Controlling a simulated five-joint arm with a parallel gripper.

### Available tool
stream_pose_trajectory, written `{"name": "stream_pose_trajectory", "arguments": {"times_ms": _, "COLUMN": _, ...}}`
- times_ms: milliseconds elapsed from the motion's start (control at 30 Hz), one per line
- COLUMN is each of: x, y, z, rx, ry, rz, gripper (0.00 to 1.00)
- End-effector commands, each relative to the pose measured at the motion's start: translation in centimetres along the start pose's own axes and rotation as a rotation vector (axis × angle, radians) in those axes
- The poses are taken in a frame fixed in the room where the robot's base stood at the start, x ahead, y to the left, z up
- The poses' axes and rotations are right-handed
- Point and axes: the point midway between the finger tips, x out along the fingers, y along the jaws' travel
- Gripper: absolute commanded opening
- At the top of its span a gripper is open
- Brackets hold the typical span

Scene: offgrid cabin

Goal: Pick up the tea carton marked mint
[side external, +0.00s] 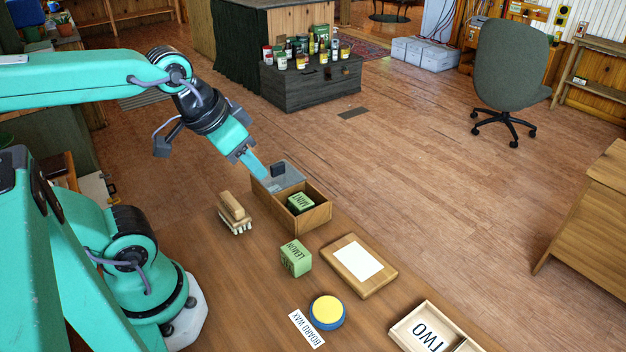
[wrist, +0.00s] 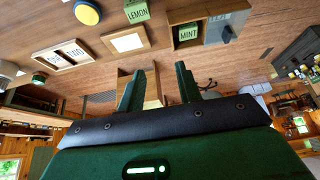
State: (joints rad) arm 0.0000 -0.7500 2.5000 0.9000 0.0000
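The green mint carton (side external: 301,202) sits inside an open-topped wooden box (side external: 313,219), in its near part; it also shows in the wrist view (wrist: 188,33). A translucent grey lid (side external: 290,176) with a dark knob covers the far part of the box; in the wrist view the lid (wrist: 213,36) carries the word TEA. My gripper (side external: 262,176) is above the table by the box's far left corner, beside the lid. The wrist view shows my gripper (wrist: 159,86) with its fingers apart and nothing between them. Contact with the box cannot be told.
A green lemon carton (side external: 296,258) stands in front of the box. A wooden brush (side external: 235,212) lies left of it. A board with a white card (side external: 359,261), a blue tin with yellow top (side external: 327,311), a BOARD WAX label (side external: 307,328) and a tray marked TWO (side external: 399,335) lie nearer.

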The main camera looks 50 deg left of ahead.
Motion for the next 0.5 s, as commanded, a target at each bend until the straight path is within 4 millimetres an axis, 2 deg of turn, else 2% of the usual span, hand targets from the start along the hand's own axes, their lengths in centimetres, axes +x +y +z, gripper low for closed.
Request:
{"name": "stream_pose_trajectory", "arguments": {"times_ms": 33, "x": 0.00, "y": 0.00, "z": 0.00, "rx": 0.000, "ry": 0.000, "rz": 0.000, "gripper": 0.42}}
{"name": "stream_pose_trajectory", "arguments": {"times_ms": 100, "x": 0.00, "y": 0.00, "z": 0.00, "rx": 0.000, "ry": 0.000, "rz": 0.000, "gripper": 0.51}}
{"name": "stream_pose_trajectory", "arguments": {"times_ms": 500, "x": 0.17, "y": -0.09, "z": -0.24, "rx": -0.024, "ry": -0.008, "rz": -0.002, "gripper": 0.51}}
